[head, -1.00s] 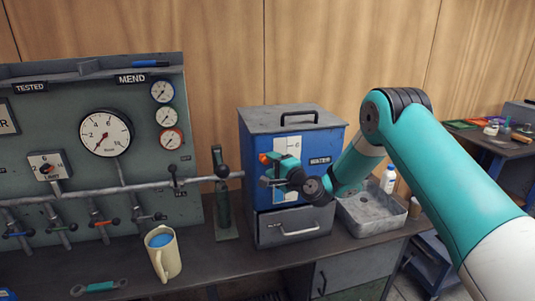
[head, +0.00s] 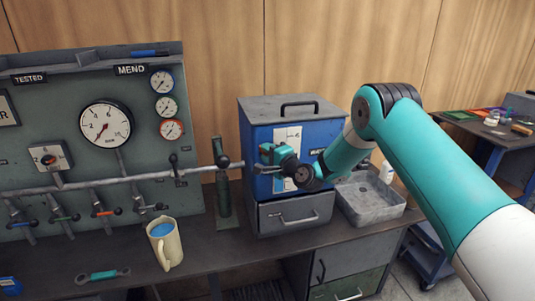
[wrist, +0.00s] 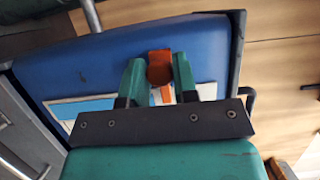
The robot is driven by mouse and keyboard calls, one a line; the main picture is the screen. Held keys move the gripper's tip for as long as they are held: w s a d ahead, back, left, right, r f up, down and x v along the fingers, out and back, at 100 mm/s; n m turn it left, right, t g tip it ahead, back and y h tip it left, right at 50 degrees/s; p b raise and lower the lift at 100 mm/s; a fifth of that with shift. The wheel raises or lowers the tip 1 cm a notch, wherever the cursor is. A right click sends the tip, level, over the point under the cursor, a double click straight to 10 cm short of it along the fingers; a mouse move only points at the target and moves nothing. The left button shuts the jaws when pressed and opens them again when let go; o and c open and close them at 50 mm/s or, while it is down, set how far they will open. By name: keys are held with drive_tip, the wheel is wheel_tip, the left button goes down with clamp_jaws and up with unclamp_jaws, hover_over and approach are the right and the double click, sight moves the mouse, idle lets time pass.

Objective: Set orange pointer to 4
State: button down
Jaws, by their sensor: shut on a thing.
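The orange pointer (wrist: 160,67) shows in the wrist view as an orange knob with a stem below it. It stands at the pale panel (head: 293,137) on the front of the blue box (head: 318,138). My gripper (wrist: 159,72) has its two green fingers on either side of the knob, shut on it. In the head view my gripper (head: 267,154) is at the box front and hides the pointer. The panel's marks are too small or covered to read, so the pointer's setting cannot be told.
A cream mug (head: 166,246) stands on the bench left of the box. A green cylinder (head: 223,196) and a horizontal pipe (head: 140,178) are close on the left. A drawer (head: 296,212) is below, and a grey tray (head: 369,198) is to the right.

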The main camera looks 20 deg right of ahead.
wheel_tip(320, 180, down, 5)
drive_tip(key=b, duration=0.3)
drive_tip(key=shift+r+b, duration=0.15)
drive_tip(key=shift+b, duration=0.25)
drive_tip(key=shift+r, duration=0.15)
drive_tip(key=c, duration=0.9)
unclamp_jaws()
drive_tip(key=b+v, duration=1)
drive_tip(key=v, duration=0.7)
drive_tip(key=shift+s+b, duration=0.25)
drive_tip(key=shift+b, duration=0.15)
